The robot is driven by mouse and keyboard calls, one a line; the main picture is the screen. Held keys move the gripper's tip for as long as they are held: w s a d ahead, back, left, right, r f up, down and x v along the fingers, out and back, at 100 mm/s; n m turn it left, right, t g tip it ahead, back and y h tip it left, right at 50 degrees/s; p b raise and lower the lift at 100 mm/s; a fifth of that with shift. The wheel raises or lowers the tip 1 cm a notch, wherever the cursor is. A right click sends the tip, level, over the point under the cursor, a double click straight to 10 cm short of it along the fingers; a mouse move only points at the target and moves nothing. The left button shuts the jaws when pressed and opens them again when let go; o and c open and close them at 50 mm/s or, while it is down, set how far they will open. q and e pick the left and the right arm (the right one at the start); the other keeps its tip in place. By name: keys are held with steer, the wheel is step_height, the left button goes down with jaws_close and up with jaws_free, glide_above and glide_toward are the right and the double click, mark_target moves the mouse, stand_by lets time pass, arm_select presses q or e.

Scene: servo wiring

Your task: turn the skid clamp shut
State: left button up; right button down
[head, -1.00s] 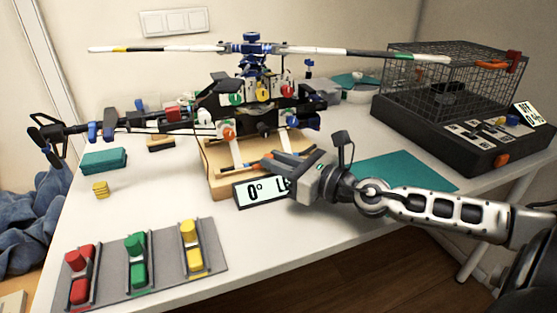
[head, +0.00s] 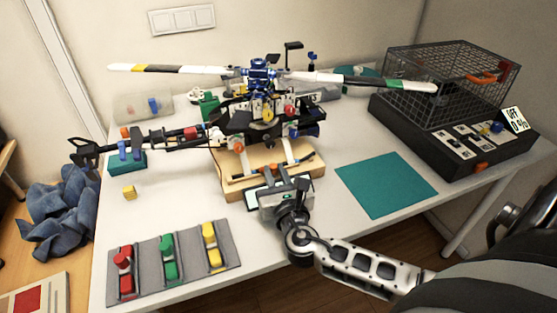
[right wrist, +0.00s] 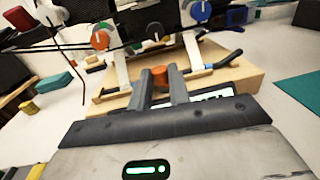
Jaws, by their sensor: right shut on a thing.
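The model helicopter (head: 262,110) stands with its skids on a wooden stand (head: 235,186). My right gripper (head: 267,174) is at the front edge of the stand. In the right wrist view its two fingers (right wrist: 162,84) are shut on an orange-red knob (right wrist: 160,76), which I take to be the skid clamp. The knob's top shows between the fingertips, in front of the skid and the wooden block. In the head view the gripper hides the knob. How far the clamp is turned cannot be seen. My left gripper is not in view.
A small display (right wrist: 212,98) sits just behind my right gripper, mostly covered. A teal mat (head: 386,184) lies to the right. A wire cage on a black box (head: 450,125) stands at back right. A grey tray with coloured pieces (head: 190,268) is at front left.

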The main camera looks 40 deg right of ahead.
steer(key=m+g+h, duration=0.2)
steer(key=h, duration=0.1)
steer(key=a+m+h, duration=0.1)
steer(key=h, duration=0.1)
steer(key=shift+w+m+g+p, duration=0.25)
steer(key=shift+m+g+p, duration=0.05)
steer(key=shift+m+g, duration=0.1)
steer(key=shift+w+a+m+g+h, duration=0.1)
steer(key=shift+w+m+g+h, duration=0.05)
steer(key=shift+m+g+h, duration=0.75)
steer(key=shift+w+m+g+h, duration=0.1)
steer(key=shift+m+g+h, duration=0.6)
steer(key=shift+g+h, duration=0.25)
steer(key=shift+r, duration=0.1)
steer(key=c, duration=1.3)
jaws_free()
